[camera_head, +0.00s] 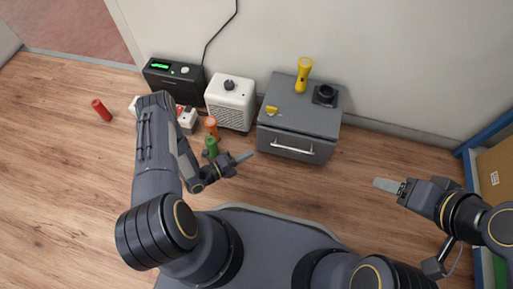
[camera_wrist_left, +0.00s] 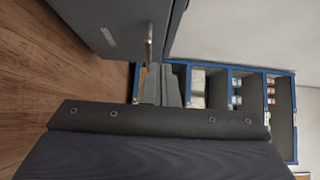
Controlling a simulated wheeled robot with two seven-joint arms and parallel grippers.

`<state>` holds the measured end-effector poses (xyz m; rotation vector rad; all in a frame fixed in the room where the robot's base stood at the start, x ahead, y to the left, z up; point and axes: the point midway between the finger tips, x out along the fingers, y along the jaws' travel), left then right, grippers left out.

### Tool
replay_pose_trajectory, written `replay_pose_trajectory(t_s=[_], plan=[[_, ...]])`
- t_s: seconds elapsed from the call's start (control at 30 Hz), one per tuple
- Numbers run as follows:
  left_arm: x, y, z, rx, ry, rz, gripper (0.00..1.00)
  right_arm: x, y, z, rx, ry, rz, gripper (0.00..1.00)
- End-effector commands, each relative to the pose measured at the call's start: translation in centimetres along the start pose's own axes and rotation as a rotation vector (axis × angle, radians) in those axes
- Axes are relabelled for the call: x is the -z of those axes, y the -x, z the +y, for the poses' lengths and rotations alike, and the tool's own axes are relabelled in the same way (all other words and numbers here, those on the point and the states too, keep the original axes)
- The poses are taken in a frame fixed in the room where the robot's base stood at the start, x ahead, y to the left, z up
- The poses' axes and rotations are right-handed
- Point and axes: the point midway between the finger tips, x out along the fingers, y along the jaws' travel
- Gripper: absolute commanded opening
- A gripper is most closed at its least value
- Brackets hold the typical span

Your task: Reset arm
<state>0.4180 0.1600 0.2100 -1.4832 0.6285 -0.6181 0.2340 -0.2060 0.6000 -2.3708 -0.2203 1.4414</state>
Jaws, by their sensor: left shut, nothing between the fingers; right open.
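My left arm comes in from the left in the head view. My left gripper (camera_head: 243,157) is shut and empty, in front of the grey drawer cabinet and just right of a green cylinder (camera_head: 211,145). In the left wrist view the fingers (camera_wrist_left: 160,88) show close together with nothing between them. My right gripper (camera_head: 388,185) is open and empty, over bare floor to the right of the cabinet, its fingers pointing left.
A grey cabinet (camera_head: 290,117) with a shut drawer carries a yellow flashlight (camera_head: 303,75). A white box (camera_head: 230,102), a black device (camera_head: 172,79), an orange cylinder (camera_head: 211,125) and a red cylinder (camera_head: 101,110) stand or lie left. Blue shelving (camera_wrist_left: 268,74) holds items.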

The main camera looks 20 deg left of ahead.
Motion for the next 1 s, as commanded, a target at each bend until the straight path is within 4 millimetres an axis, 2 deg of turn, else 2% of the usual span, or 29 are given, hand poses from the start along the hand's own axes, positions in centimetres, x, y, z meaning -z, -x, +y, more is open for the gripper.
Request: replay_pose_trajectory(t_s=[0.1, 0.2, 0.47, 0.57, 0.67, 0.77, 0.8, 0.9, 1.0], plan=[[0.0, 1.5, -0.1, -0.001, 0.0, -0.001, 0.0, 0.2, 0.5, -0.2, 0.0, 0.0, 0.0, 0.64], [0.1, 2.1, 0.0, 0.0, 0.0, 0.001, 0.0, 0.3, 0.6, -0.3, 0.0, 0.0, 0.0, 0.64], [0.0, 2.4, 0.1, -0.001, 0.0, 0.001, 0.0, 0.3, 0.6, -0.3, 0.0, 0.0, 0.0, 0.64], [-1.1, 2.1, -0.4, -0.026, -0.001, -0.009, 0.0, 0.3, 0.6, -0.3, 0.0, 0.0, 0.0, 0.64], [-4.4, 1.6, -1.6, -0.106, 0.01, -0.049, 0.0, 0.3, 0.6, -0.3, 0.0, 0.0, 0.0, 0.64], [-9.6, 1.1, -4.4, -0.229, 0.052, -0.14, 0.0, 0.3, 0.7, -0.3, 0.0, 0.0, 0.0, 0.64], [-11.7, 1.0, -5.8, -0.279, 0.083, -0.191, 0.0, 0.3, 0.7, -0.3, 0.0, 0.0, 0.0, 0.64], [-16.3, 1.3, -10.2, -0.377, 0.181, -0.341, 0.0, 0.3, 0.7, -0.3, 0.0, 0.0, 0.0, 0.64], [-19.4, 2.2, -15.2, -0.435, 0.308, -0.503, 0.0, 0.3, 0.7, -0.3, 0.0, 0.0, 0.0, 0.64]])
